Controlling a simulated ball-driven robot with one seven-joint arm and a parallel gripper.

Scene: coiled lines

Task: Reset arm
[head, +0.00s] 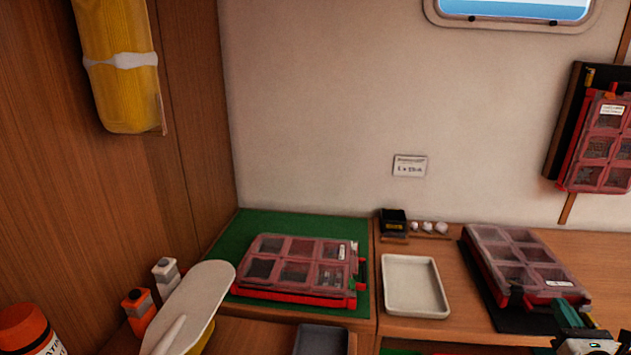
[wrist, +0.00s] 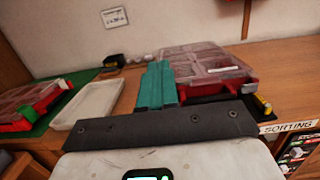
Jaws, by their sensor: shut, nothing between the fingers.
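My gripper (wrist: 158,84) shows in the wrist view with its two teal fingers side by side, shut with nothing between them. In the head view my gripper (head: 572,314) is at the lower right, partly cut off by the frame edge. It is in front of a red organizer case with a clear lid (head: 520,262) on a dark mat. In the wrist view the fingers overlap the near left part of that case (wrist: 205,65). I cannot tell from these views whether they touch it.
A white tray (head: 414,286) lies left of that case. Another red case (head: 298,268) sits on a green mat (head: 237,228). A third case (head: 600,145) hangs on the wall. Bottles (head: 138,305) and a pale flat board (head: 192,305) stand at lower left. A SORTING label (wrist: 288,127) marks the counter edge.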

